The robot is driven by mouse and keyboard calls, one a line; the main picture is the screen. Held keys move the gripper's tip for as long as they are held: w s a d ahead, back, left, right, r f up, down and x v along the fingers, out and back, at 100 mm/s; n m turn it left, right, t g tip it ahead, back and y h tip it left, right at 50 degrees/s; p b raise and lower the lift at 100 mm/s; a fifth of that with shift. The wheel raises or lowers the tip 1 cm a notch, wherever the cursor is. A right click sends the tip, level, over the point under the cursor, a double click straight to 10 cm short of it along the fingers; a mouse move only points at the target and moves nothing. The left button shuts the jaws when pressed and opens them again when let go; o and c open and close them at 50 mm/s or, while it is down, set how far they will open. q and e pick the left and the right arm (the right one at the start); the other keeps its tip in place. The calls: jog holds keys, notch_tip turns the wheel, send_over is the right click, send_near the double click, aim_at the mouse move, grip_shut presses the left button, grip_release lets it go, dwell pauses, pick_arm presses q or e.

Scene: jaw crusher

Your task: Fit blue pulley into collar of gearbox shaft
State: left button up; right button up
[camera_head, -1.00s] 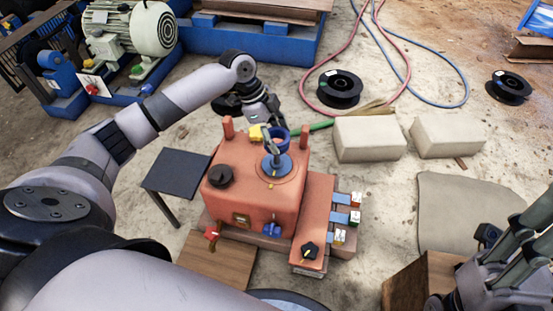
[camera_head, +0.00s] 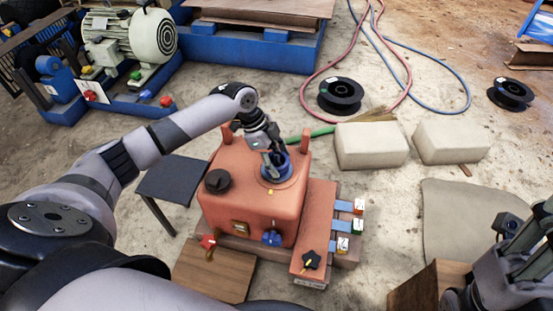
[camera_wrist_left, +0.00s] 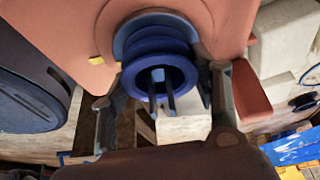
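The orange-red gearbox (camera_head: 250,205) stands in the middle of the head view. The blue pulley (camera_wrist_left: 160,70) is in line with the round collar on its top in the wrist view, but how deep it sits cannot be told. In the head view my left gripper (camera_head: 271,163) hides much of the pulley (camera_head: 284,174). The left gripper's fingers lie on both sides of the pulley and appear closed on it. Two thin dark prongs show in front of the pulley's opening. My right gripper (camera_head: 520,250) is at the lower right, partly cut off, away from the gearbox.
A black knob (camera_head: 217,181) stands on the gearbox top, with red posts at its back. A dark small table (camera_head: 172,180) is at its left. Pale blocks (camera_head: 371,146) and a black spool (camera_head: 340,92) lie beyond. A wooden box (camera_head: 430,287) is near my right gripper.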

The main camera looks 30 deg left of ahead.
pick_arm(q)
jog(key=o, duration=0.5)
jog(key=shift+c, duration=0.2)
